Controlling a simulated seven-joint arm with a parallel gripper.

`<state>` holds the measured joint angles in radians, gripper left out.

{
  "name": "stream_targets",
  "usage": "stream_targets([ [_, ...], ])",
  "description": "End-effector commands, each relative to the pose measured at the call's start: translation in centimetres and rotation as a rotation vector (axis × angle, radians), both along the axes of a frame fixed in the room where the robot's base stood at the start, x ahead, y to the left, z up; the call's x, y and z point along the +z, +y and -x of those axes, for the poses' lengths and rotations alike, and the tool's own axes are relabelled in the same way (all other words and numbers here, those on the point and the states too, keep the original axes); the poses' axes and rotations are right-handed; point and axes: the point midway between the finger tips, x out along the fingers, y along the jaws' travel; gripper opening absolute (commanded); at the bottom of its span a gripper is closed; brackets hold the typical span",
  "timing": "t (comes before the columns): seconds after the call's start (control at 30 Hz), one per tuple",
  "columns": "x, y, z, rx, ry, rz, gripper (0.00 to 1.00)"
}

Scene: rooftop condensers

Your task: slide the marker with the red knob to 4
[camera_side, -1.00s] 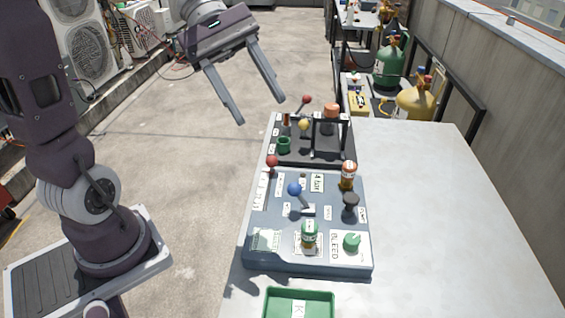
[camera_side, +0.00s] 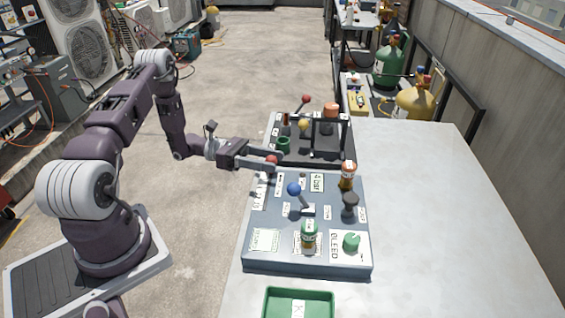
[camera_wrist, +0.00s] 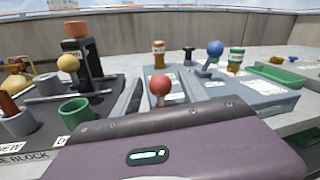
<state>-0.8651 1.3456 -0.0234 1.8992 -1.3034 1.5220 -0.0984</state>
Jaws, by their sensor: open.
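The marker's red knob (camera_side: 272,160) stands at the back left corner of the blue-grey panel (camera_side: 255,232), at the far end of a lettered strip (camera_side: 259,192). The numbers on the strip are too small to read. My gripper (camera_side: 277,160) is low at the panel's left edge, pointing right, with its fingers open on either side of the red knob. In the wrist view the red knob (camera_wrist: 160,85) shows just beyond the gripper body, which hides its base. I cannot tell whether a finger touches it.
A blue-knobbed lever (camera_side: 295,189), green bottle (camera_side: 308,235), amber bottle (camera_side: 348,176), black knob (camera_side: 351,200) and green knob (camera_side: 352,241) stand on the panel. Behind is a dark board (camera_side: 290,155) with a green cup (camera_side: 284,145). A green tray (camera_side: 300,302) is in front.

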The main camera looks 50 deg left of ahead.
Motion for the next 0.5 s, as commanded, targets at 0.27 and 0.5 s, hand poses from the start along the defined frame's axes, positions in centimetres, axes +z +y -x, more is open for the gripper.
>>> stream_targets([
  [0.27, 0.1, -3.0, -2.0, -0.001, 0.001, 0.000, 0.51],
  [0.5, 0.1, -3.1, -2.0, 0.000, 0.001, 0.000, 0.49],
])
